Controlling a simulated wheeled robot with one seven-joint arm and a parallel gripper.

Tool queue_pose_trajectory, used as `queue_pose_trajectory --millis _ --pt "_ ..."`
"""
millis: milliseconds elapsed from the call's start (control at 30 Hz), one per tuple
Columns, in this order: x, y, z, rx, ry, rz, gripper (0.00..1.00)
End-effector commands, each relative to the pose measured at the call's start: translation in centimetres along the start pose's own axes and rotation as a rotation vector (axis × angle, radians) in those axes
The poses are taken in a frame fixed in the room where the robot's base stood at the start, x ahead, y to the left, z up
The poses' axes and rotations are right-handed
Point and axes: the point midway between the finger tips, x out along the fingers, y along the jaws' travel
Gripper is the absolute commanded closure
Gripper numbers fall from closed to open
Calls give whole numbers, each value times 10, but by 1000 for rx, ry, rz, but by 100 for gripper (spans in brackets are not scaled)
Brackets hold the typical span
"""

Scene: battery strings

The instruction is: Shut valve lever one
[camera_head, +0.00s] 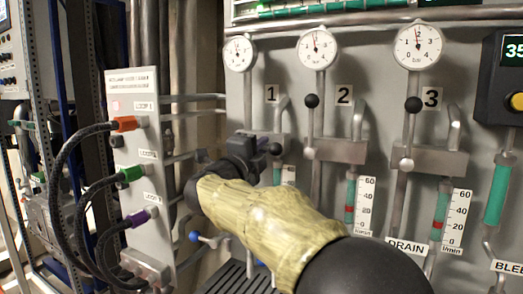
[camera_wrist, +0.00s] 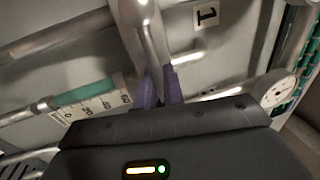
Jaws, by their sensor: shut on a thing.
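Valve one sits below the label "1" (camera_head: 271,94), with its grey block (camera_head: 270,138) partly covered by my gripper. My gripper (camera_head: 262,147) is at this valve, seen from behind its dark wrist. A dark round knob (camera_head: 276,149) shows just right of the gripper. In the wrist view, the two purple fingers (camera_wrist: 162,88) are close together, with a shiny metal bar running down to them from the top. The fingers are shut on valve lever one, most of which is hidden. The label "1" (camera_wrist: 206,15) also shows there, rotated.
Lever two (camera_head: 311,125) and lever three (camera_head: 410,130) stand upright to the right, with black knobs at the top. Gauges (camera_head: 317,48) hang above. A panel with plugged cables (camera_head: 135,150) stands at the left. A green flow tube (camera_wrist: 85,92) lies near the fingers.

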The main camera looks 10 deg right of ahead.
Motion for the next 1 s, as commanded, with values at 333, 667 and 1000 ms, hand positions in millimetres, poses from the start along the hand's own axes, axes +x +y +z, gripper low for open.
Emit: queue_pose_trajectory --millis 333,667,1000 --pt "1 4 -1 -1 3 7 75" --pt "-6 3 -1 -2 3 5 75" --pt "-65 3 0 -1 -3 5 75"
